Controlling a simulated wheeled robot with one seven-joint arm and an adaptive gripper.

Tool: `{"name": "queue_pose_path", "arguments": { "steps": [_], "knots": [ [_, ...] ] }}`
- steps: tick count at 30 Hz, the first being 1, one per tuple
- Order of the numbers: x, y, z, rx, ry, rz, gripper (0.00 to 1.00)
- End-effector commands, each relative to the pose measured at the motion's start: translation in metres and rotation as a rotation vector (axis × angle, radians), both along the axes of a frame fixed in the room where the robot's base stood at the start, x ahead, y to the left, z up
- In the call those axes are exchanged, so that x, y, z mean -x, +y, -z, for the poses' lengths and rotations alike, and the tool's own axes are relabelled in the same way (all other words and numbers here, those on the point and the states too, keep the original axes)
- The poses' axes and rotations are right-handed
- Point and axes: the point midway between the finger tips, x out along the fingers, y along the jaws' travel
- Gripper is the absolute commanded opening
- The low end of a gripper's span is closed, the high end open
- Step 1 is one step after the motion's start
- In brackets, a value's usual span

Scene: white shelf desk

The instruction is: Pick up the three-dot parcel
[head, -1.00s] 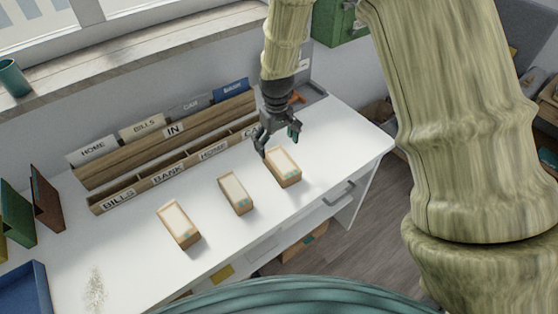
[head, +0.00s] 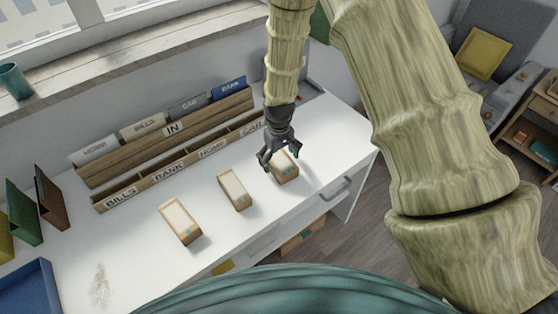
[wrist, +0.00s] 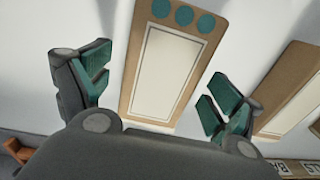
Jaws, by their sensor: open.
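The three-dot parcel (wrist: 168,72) is a brown box with a pale label and three teal dots along one end. In the wrist view it lies between my spread fingers, a little beyond them. In the head view it is the rightmost box (head: 288,172) on the white desk, partly hidden by my gripper (head: 279,157). My gripper is open and empty, pointing down over the parcel. I cannot tell whether the fingers touch it.
A middle parcel (head: 235,189) and a left parcel (head: 180,222) stand on the white desk (head: 130,240). Behind them is a wooden sorter (head: 160,171) with labelled slots. A blue tray (head: 25,285) is at the left. The desk's right edge is close by.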

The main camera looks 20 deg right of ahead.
Motion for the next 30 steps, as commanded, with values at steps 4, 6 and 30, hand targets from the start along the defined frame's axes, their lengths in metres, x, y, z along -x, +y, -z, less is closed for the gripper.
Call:
{"name": "queue_pose_path", "arguments": {
  "steps": [4,6,30],
  "knots": [
    [0.0005,0.0000,0.0094,0.000,0.002,0.001,0.92],
    [0.0005,0.0000,0.0119,0.000,0.001,0.001,0.92],
    [0.0002,0.0001,0.0127,0.000,0.000,0.001,0.37]
  ]
}}
